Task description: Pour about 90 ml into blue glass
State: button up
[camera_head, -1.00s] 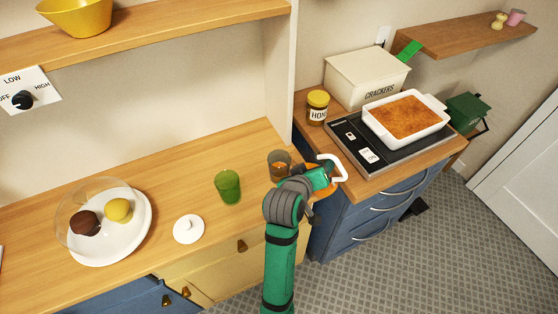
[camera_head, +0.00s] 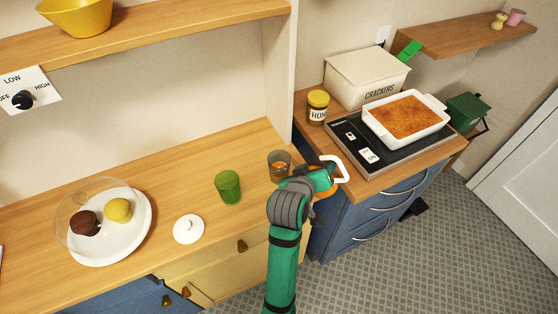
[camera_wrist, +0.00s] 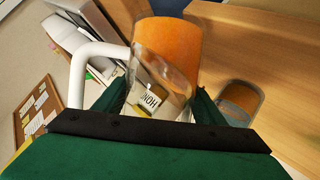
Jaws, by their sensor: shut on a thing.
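My gripper (camera_wrist: 160,105) is shut on a clear jug (camera_wrist: 172,75) with a white handle (camera_wrist: 84,75). Orange liquid (camera_wrist: 168,42) shows inside it. In the head view the white handle (camera_head: 340,168) sticks out past my gripper (camera_head: 318,182), which hides most of the jug; it looks tilted. A smoky, see-through glass (camera_head: 279,165) stands on the wooden counter just left of the jug, with some orange inside. It also shows in the wrist view (camera_wrist: 238,100), right of the jug and apart from it. A green glass (camera_head: 228,187) stands further left. No glass looks plainly blue.
A white lid (camera_head: 188,229) and a plate (camera_head: 110,250) with two round items under a clear dome are on the counter (camera_head: 160,190). A honey jar (camera_head: 317,107), cracker box (camera_head: 366,78) and baking dish (camera_head: 443,113) on a black hotplate stand right. An upright panel (camera_head: 281,70) rises behind.

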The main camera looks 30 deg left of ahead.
jog(key=shift+d+r+m+y, duration=0.1)
jog(key=shift+d+m+y, duration=0.6)
jog(key=shift+d+m+y+b, duration=0.4)
jog(key=shift+m+y+b, duration=0.2)
jog(key=shift+m+y, duration=0.1)
jog(key=shift+d+r+m+t+y+b, duration=0.25)
jog(key=shift+r+m+t+y, duration=0.2)
jog(key=shift+m, duration=0.25)
dwell(0.6)
